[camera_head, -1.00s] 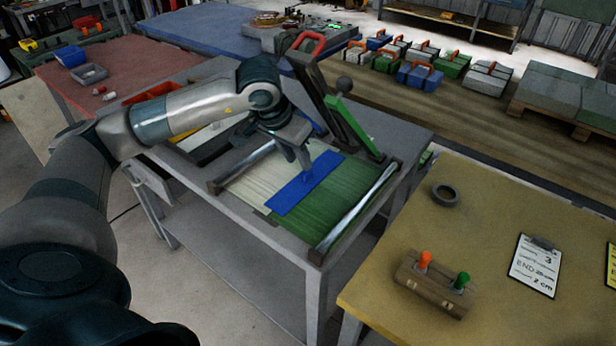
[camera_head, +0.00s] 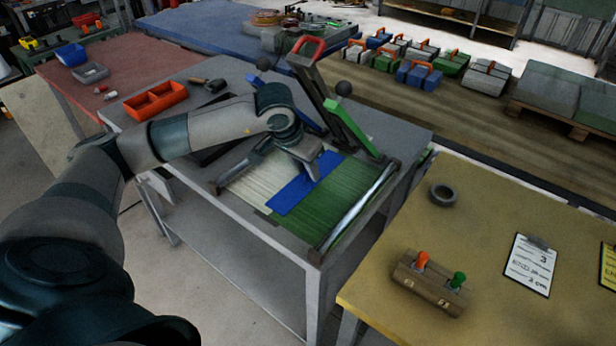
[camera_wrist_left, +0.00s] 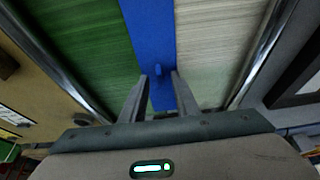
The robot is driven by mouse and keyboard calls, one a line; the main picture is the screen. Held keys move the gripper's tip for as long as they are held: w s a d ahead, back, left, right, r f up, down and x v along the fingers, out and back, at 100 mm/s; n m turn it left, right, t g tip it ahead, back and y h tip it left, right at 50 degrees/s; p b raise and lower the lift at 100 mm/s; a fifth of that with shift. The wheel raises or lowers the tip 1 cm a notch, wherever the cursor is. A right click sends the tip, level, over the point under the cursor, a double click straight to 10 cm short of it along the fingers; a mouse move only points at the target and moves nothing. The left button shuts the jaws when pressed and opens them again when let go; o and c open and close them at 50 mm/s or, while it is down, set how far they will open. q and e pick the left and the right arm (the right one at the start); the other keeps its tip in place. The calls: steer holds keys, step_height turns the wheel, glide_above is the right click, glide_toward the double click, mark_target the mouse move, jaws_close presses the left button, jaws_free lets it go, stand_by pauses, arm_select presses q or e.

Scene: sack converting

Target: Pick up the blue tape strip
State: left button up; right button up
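The blue tape strip (camera_head: 292,193) lies flat across the seam between a pale woven sheet and a green woven sheet (camera_head: 335,200) on the grey workbench. In the left wrist view the strip (camera_wrist_left: 150,30) runs down the picture and passes between my fingers, with a small raised blue tab (camera_wrist_left: 157,70) on it. My left gripper (camera_head: 314,177) is over the strip, and its fingers (camera_wrist_left: 160,80) are apart on either side of the tab, with nothing held. Whether the fingertips touch the sheet cannot be told. My right gripper is not in view.
Metal bars (camera_head: 357,207) edge the sheets. A lever with a red handle (camera_head: 307,48) and a green block (camera_head: 350,128) stands behind them. An orange bin (camera_head: 155,101) sits at the bench's back left. A yellow table (camera_head: 500,230) with a tape roll (camera_head: 443,194) is at right.

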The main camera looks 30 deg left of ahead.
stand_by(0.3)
arm_select(q)
jaws_close()
steer(key=shift+r, duration=0.15)
